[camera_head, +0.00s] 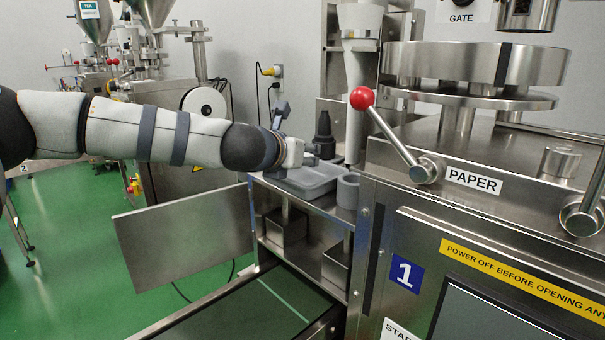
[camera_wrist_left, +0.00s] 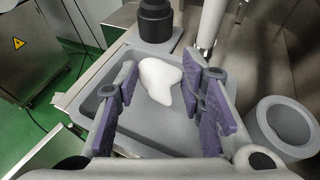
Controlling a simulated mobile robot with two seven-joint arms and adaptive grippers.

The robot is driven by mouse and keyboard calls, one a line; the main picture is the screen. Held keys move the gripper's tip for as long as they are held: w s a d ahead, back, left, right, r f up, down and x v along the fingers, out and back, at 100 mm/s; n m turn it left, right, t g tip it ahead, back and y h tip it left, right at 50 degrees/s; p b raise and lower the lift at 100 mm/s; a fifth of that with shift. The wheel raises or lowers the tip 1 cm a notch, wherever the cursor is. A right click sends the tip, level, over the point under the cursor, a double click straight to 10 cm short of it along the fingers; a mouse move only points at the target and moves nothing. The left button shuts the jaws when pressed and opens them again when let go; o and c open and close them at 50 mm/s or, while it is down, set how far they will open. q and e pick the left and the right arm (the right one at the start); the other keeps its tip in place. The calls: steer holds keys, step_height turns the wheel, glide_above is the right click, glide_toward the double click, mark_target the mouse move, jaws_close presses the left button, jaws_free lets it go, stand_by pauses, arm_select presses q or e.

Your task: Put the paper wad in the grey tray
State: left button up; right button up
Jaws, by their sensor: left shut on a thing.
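The white paper wad (camera_wrist_left: 158,84) shows in the left wrist view between the purple-padded fingers of my left gripper (camera_wrist_left: 162,78). The gripper is shut on it. The wad is over the inside of the grey tray (camera_wrist_left: 84,105); I cannot tell whether it touches the floor of the tray. In the head view my left gripper (camera_head: 300,152) is at the grey tray (camera_head: 318,184), over its left back part. I cannot make out the wad there. My right gripper is not in view.
A grey round cup (camera_head: 347,191) stands just right of the tray. A black bottle-like thing (camera_head: 325,136) stands behind it. The steel machine with a red-knobbed lever (camera_head: 362,98) rises close on the right. An open metal door (camera_head: 185,235) sticks out below my arm.

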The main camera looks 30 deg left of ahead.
arm_select(q)
steer(key=f, duration=0.4)
steer(key=shift+w+a+b, duration=0.15)
steer(key=shift+w+b, duration=0.05)
steer(key=shift+b, duration=0.15)
steer(key=shift+r, duration=0.15)
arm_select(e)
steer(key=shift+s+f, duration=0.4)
